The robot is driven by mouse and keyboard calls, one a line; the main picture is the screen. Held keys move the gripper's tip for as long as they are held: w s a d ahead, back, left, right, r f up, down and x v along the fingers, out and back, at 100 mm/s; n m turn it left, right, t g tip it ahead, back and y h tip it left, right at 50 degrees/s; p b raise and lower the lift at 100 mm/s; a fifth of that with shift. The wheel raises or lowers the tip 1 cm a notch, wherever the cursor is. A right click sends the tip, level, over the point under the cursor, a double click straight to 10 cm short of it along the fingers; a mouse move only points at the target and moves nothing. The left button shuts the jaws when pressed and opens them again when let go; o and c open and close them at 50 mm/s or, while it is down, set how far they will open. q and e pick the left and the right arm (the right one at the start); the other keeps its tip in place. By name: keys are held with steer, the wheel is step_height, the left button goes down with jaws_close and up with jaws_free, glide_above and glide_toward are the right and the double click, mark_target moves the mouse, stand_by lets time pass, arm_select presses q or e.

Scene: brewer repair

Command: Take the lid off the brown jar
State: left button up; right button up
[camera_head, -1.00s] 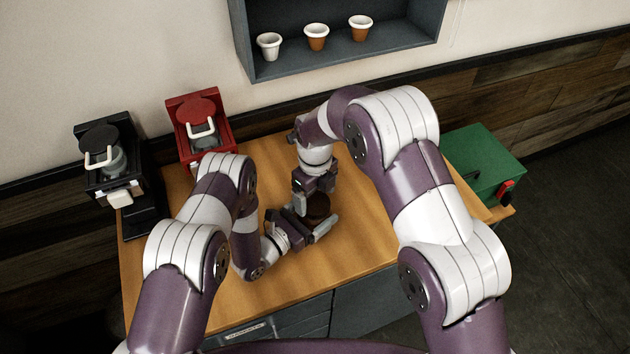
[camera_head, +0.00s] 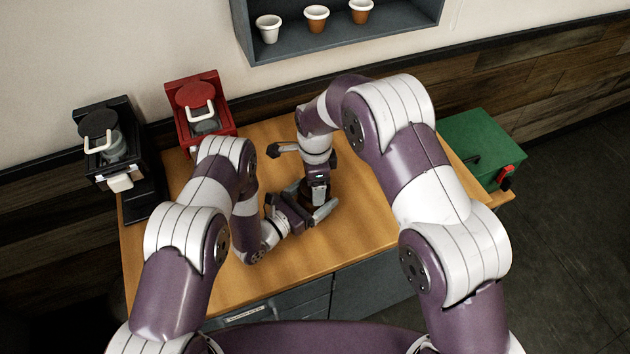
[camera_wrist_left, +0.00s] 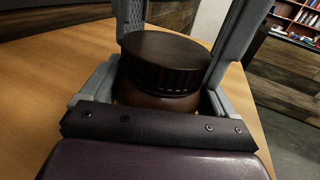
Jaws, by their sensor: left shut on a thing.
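The brown jar (camera_wrist_left: 150,98) stands upright between the two fingers of my left gripper, which is shut on its body. Its dark ribbed lid (camera_wrist_left: 165,58) sits on top in the left wrist view, above the gripper's base. In the head view my left gripper (camera_head: 313,204) is low over the table, and the jar is mostly hidden by the grippers. My right gripper (camera_head: 318,186) points down just above the jar. Its fingertips are hard to make out, so I cannot tell whether they touch the lid.
A black brewer (camera_head: 112,150) and a red brewer (camera_head: 198,110) stand at the back left. A green box (camera_head: 482,145) is at the right. Three cups sit on the wall shelf (camera_head: 345,38). The wooden table (camera_head: 370,220) is clear right of the jar.

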steer(key=n, duration=0.4)
steer(key=shift+r, duration=0.1)
steer(key=n, duration=0.8)
steer(key=shift+n, duration=0.3)
steer(key=n, duration=0.3)
steer(key=shift+n, duration=0.4)
steer(key=n, duration=0.3)
steer(key=shift+w+n, duration=0.1)
steer(key=shift+n, duration=0.3)
steer(key=n, duration=1.2)
